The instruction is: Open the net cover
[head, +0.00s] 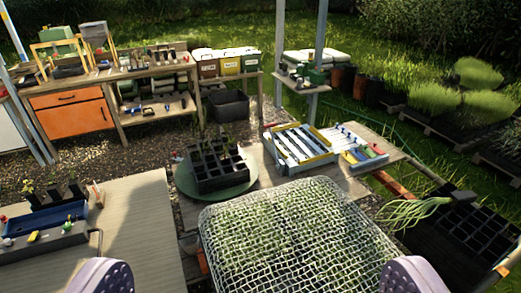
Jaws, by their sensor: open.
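The net cover (296,232) is a white mesh with a rounded rim at the bottom centre. It lies closed over green seedlings that show through the mesh. My gripper (256,278) is open, with its two pale purple fingertips wide apart at the bottom edge. One fingertip is left of the net cover and the other is at its lower right. Nothing is held between them. The near edge of the net cover is cut off by the frame. I cannot tell whether the right fingertip touches the net.
A black cell tray (215,170) stands on a round green base behind the net. A yellow-edged slatted frame (297,147) lies behind right. A dark crate (468,235) with green stalks stands right. A wooden table (125,225) with a blue tray is left.

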